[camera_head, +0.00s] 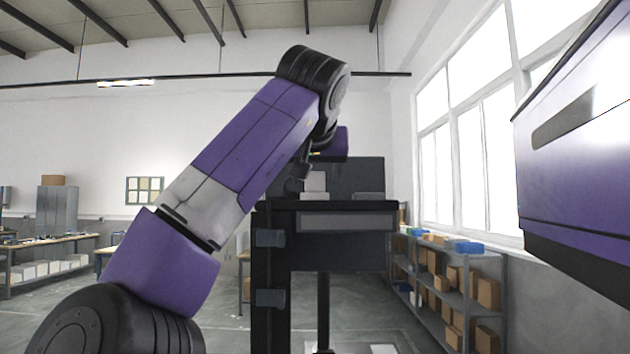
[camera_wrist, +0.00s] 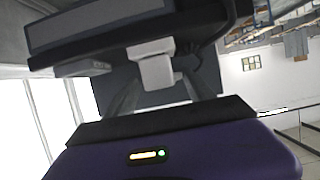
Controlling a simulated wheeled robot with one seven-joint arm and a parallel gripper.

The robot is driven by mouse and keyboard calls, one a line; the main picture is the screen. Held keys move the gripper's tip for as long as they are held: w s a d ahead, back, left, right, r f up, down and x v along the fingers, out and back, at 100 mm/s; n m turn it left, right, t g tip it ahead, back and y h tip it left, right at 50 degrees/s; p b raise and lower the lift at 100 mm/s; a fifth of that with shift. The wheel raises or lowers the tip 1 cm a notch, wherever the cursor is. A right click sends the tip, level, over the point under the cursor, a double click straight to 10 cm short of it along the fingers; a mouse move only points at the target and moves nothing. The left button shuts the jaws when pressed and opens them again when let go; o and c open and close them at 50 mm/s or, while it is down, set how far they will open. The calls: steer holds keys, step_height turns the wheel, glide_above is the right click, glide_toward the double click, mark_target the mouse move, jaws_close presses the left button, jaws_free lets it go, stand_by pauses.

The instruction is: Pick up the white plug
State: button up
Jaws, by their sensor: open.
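The white plug (camera_head: 315,183) stands upright on the black top of the lift column (camera_head: 324,205), narrow part up and a wider pale part below. In the upside-down wrist view the plug (camera_wrist: 157,72) is near the middle. My gripper (camera_head: 303,172) is beside the plug in the head view, partly hidden by my own arm. In the wrist view my gripper (camera_wrist: 163,92) is open, its two grey fingers apart, with the plug's narrow part showing between and beyond them. Contact cannot be told.
A low grey block (camera_head: 370,196) lies on the column top to the right of the plug. A dark upright panel (camera_head: 358,174) stands behind. A shelf with boxes (camera_head: 455,285) is along the right wall under the windows. A workbench (camera_head: 45,243) is at the far left.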

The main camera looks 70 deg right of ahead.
mark_target(315, 182)
steer(key=shift+p+x, duration=0.6)
steer(key=shift+x, duration=1.3)
jaws_close()
step_height(315, 182, up, 20)
steer(key=b, duration=0.1)
steer(key=shift+f, duration=0.2)
